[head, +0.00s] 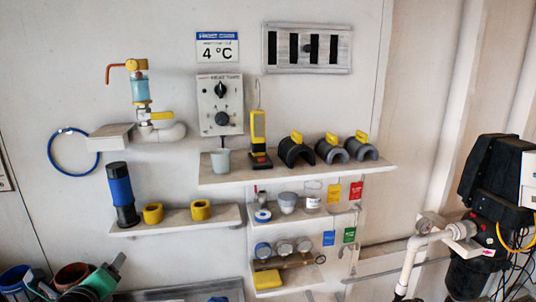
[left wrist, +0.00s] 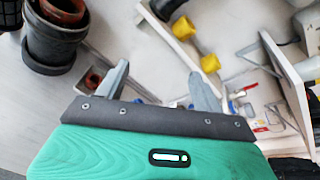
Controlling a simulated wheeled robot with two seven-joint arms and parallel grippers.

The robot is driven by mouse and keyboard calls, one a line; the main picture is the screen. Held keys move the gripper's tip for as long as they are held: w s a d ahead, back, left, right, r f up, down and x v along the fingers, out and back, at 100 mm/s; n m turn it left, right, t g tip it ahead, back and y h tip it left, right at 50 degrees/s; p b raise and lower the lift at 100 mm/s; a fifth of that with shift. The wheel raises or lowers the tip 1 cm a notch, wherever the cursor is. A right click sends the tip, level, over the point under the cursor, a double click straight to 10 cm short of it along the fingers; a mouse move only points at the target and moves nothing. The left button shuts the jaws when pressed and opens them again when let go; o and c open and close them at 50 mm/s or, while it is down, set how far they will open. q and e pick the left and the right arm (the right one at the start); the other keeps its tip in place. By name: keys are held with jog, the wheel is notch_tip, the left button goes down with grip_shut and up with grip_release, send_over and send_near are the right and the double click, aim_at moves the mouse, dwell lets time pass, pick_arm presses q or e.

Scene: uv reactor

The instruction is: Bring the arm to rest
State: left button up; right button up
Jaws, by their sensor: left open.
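My left gripper (head: 118,262) is at the lower left corner of the head view, low in front of the wall and below the small left shelf. Its teal body is partly cut off by the frame edge. In the left wrist view its two grey fingers (left wrist: 158,78) stand wide apart with nothing between them. It is open and empty, and I see no contact with anything. My right gripper is in neither view.
Dark pots (left wrist: 55,35) stand beside the left gripper. The left shelf (head: 180,221) holds a blue-black cylinder (head: 122,195) and two yellow rings. The main shelf (head: 290,172) holds several black clamps. Black equipment with white piping (head: 408,260) stands at right.

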pick_arm(q)
jog(key=s+d+f+n+g+h, duration=0.1)
jog(key=s+d+f+n+g, duration=0.15)
jog(key=f, duration=0.35)
jog(key=s+d+f+n+g, duration=0.1)
jog(key=s+f+n, duration=0.2)
jog(key=f+n, duration=0.15)
jog(key=s+d+f+n+g+h, duration=0.1)
jog(key=s+d+f+n+g, duration=0.35)
jog(key=s+f+n, duration=0.5)
jog(key=s+d+f+n+g+h, duration=0.25)
jog(key=s+d+f+n, duration=0.4)
jog(key=s, duration=0.55)
notch_tip(320, 180, down, 34)
jog(key=n+g+b, duration=0.1)
jog(key=g+b, duration=0.1)
jog(key=s+a+f+b, duration=0.1)
jog(key=s+a+f, duration=0.1)
jog(key=s+f, duration=0.7)
jog(key=s+a+f+y+b, duration=0.1)
jog(key=s+f, duration=0.9)
jog(key=f, duration=0.2)
jog(key=shift+s+a+g, duration=0.3)
jog(key=shift+a+g, duration=0.1)
jog(key=shift+g, duration=0.05)
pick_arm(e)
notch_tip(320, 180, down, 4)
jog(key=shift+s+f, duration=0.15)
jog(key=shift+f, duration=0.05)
